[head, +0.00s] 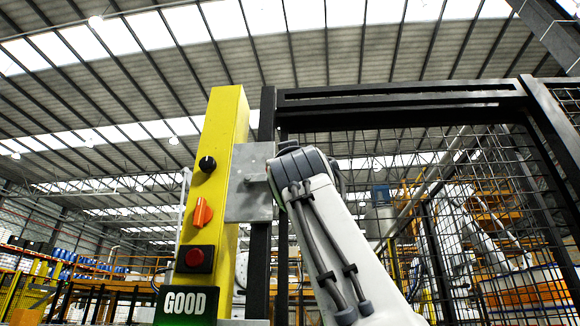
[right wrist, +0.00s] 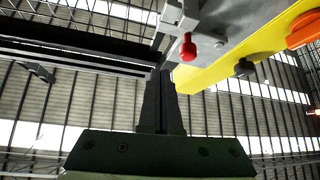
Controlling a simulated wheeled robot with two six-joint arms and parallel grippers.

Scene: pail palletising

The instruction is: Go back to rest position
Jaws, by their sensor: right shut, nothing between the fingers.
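My right arm comes up from the lower right in the head view, its end in front of a grey metal plate (head: 250,185) beside a yellow control post (head: 228,130). The fingers are hidden there. In the right wrist view my right gripper (right wrist: 161,75) is shut and empty, pointing up. Its tips are close below a grey bracket (right wrist: 225,25) with a red-tipped pin (right wrist: 189,47); I cannot tell whether they touch. My left gripper is not in view.
The post carries a black knob (head: 207,164), an orange switch (head: 202,212), a red button (head: 194,257) and a sign reading GOOD (head: 186,305). A dark-framed mesh fence (head: 400,105) stands behind and to the right. Open space lies at the upper left.

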